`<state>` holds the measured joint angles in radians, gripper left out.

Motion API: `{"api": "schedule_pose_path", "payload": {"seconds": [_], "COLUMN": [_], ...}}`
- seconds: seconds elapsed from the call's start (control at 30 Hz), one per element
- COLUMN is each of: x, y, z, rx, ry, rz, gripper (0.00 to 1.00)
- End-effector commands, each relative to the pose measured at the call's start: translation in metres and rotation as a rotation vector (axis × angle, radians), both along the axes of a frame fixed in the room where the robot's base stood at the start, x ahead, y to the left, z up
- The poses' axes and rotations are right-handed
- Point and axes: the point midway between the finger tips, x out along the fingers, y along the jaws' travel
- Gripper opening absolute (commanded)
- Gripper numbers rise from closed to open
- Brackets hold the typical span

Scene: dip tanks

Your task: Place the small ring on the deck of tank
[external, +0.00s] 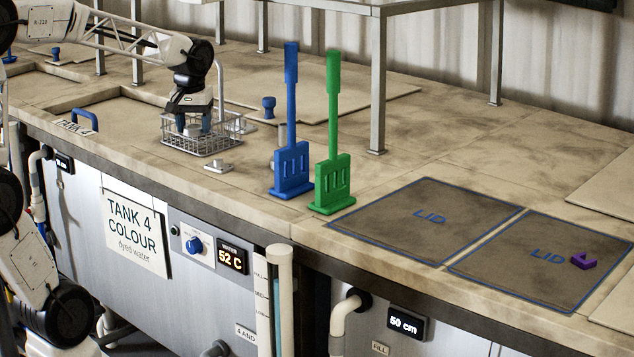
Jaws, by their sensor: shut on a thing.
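My gripper (194,125) is at the wire basket (205,143) on the deck (135,140) of the tank marked "TANK 4 COLOUR". Its blue fingers point down at the basket's top and are shut on a small grey metal piece (193,130). The piece is small and partly hidden by the fingers and the basket wires. I cannot tell for sure that it is the small ring, nor whether it touches the basket. No other clear ring shows.
A blue paddle (291,168) and a green paddle (331,180) stand upright right of the basket. A flat metal fitting (218,167) lies before it; a blue knob (268,107) stands behind. A purple bracket (584,261) lies on the right lid (510,262). The left lid (395,205) is clear.

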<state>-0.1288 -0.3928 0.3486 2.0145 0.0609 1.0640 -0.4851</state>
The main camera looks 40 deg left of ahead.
Motion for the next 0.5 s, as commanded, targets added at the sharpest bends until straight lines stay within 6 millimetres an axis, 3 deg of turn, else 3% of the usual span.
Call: {"api": "schedule_pose_path", "payload": {"seconds": [0.1, 0.2, 0.5], "x": [0.000, 0.000, 0.000], "y": [0.000, 0.000, 0.000], "z": [-0.032, -0.048, -0.062], "rx": [-0.001, 0.000, 0.001], "ry": [0.003, 0.001, -0.001], "rz": [0.000, -0.001, 0.000], "gripper": [0.30, 0.30, 0.30]}}
